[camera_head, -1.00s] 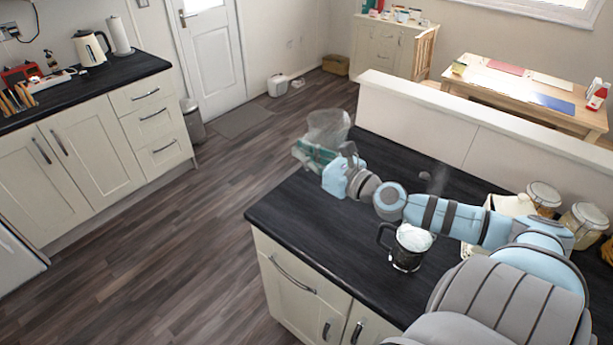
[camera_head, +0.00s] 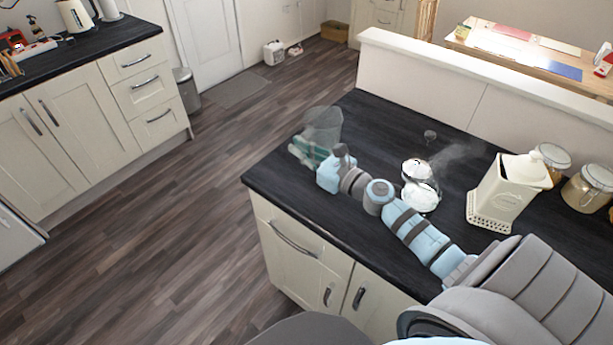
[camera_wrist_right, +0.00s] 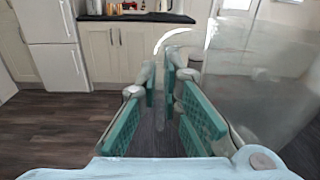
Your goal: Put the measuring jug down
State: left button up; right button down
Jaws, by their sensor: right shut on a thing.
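The measuring jug (camera_head: 324,122) is a clear, see-through vessel at the left edge of the dark counter (camera_head: 375,125) in the head view. My right gripper (camera_head: 308,152) is shut on it with teal finger pads, in front of the jug. In the right wrist view the jug (camera_wrist_right: 268,75) fills the right side, beside the right gripper's fingers (camera_wrist_right: 163,90); a pale curved rim or handle edge shows above them. The jug's base is hidden, so I cannot tell if it touches the counter. My left gripper is out of view.
A cream canister (camera_head: 508,190) and lidded jars (camera_head: 588,188) stand at right. A low wall (camera_head: 450,80) bounds the counter's back. Dark worktop behind the jug is bare.

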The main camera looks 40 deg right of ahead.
aim_at(302, 162)
jog(key=f+b, duration=0.1)
jog(key=f, duration=0.2)
jog(key=shift+s+d+b, duration=0.1)
jog(key=shift+s+b, duration=0.1)
jog(key=shift+b, duration=0.2)
notch_tip(302, 162, down, 5)
jog(key=b, duration=0.4)
jog(key=shift+w+r, duration=0.1)
jog(key=shift+r, duration=0.4)
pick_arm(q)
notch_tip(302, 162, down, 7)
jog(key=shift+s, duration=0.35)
pick_arm(e)
jog(key=shift+f, duration=0.1)
jog(key=c, duration=1.8)
grip_release()
jog(key=shift+o, duration=0.2)
